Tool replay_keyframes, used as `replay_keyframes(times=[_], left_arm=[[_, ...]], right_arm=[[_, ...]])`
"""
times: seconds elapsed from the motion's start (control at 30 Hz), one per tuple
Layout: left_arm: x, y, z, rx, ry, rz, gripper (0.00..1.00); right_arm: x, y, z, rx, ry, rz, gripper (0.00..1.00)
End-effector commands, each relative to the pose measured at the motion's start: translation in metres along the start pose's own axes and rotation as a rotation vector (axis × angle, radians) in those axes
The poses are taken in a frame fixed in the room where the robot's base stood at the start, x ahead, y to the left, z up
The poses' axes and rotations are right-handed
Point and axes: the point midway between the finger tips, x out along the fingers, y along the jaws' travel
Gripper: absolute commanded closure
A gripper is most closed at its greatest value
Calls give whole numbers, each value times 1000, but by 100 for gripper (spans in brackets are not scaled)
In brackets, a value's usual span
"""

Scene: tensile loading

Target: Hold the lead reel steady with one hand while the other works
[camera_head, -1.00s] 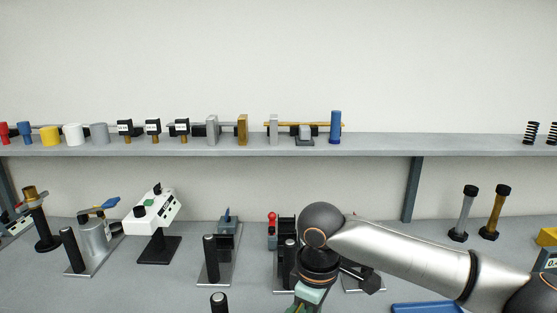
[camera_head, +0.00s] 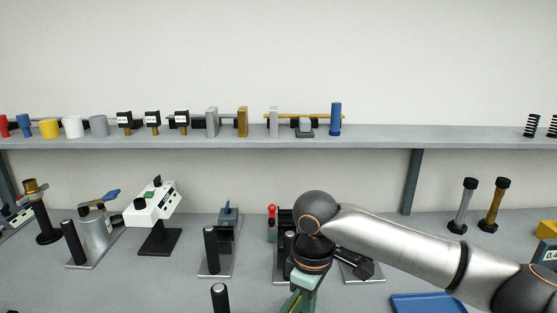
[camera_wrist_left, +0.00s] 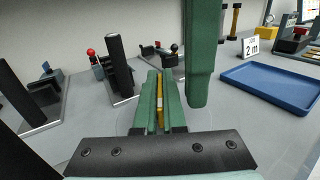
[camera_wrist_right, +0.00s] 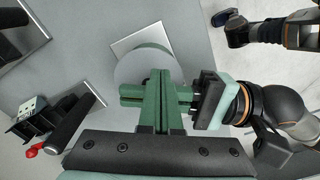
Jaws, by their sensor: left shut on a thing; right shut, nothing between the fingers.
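A pale grey disc (camera_wrist_right: 138,68), which looks like the lead reel, lies partly over a silver plate in the right wrist view, below both grippers. My left gripper (camera_wrist_left: 158,75) is shut on a narrow yellow piece (camera_wrist_left: 160,95); whether this belongs to the reel is unclear. In the right wrist view my left gripper (camera_wrist_right: 130,95) crosses above the disc from the right. My right gripper (camera_wrist_right: 158,78) is shut and empty over the disc, its fingers touching or nearly touching the left ones. In the head view my right gripper (camera_head: 301,303) is cut off by the bottom edge.
A blue tray (camera_head: 425,304) lies to the right. Black posts on silver plates, such as one post (camera_head: 210,248), and a white instrument (camera_head: 158,204) stand on the bench. A shelf (camera_head: 380,137) with small parts runs along the back.

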Motion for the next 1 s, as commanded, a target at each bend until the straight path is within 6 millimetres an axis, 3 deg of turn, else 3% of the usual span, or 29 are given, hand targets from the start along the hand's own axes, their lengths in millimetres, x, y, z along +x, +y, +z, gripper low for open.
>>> replay_keyframes(times=[1.0], left_arm=[[0, 0, -1, 0, 1, 1, 100]], right_arm=[[0, 19, 3, 1, -1, -2, 100]])
